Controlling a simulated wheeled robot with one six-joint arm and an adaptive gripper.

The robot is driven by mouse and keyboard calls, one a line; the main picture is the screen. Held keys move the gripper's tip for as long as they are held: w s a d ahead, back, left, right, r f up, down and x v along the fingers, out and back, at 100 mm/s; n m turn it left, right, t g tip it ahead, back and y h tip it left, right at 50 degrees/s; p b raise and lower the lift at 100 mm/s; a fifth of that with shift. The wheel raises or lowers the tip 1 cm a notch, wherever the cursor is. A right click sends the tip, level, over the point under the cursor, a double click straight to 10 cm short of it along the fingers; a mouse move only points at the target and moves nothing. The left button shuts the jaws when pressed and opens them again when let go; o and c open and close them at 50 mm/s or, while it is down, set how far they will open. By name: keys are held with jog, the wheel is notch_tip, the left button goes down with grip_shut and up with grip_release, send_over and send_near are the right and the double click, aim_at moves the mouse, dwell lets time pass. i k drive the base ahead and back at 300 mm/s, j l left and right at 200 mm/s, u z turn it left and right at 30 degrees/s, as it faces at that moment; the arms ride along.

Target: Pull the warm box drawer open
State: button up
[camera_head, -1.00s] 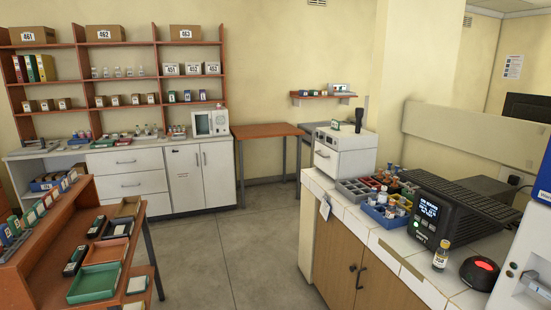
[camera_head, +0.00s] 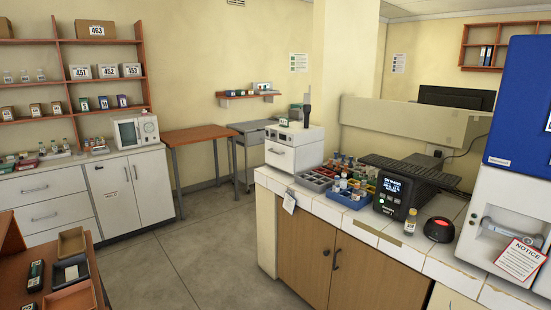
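A white box (camera_head: 297,147) stands at the far left end of the tiled counter. Its front has a flat drawer face (camera_head: 280,157) with a small handle, and the drawer looks shut. This box fits the warm box, but no readable label on it confirms that. Small items stand on its top. My gripper is not in view.
The counter (camera_head: 320,208) also holds grey and blue racks of bottles (camera_head: 347,197), a black display unit (camera_head: 394,193), a small bottle (camera_head: 410,222) and a red-topped black device (camera_head: 439,229). A blue-and-white cabinet (camera_head: 515,110) stands at right. Grey floor (camera_head: 205,235) lies open left of the counter.

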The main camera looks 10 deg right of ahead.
aim_at(281, 156)
jog(key=i+j, duration=0.1)
jog(key=i, duration=0.8)
jog(key=i+j, duration=0.1)
jog(key=i, duration=0.8)
jog(key=i+j, duration=0.1)
jog(key=i, duration=0.75)
jog(key=i+j, duration=0.1)
jog(key=i, duration=0.8)
jog(key=l+z, duration=0.05)
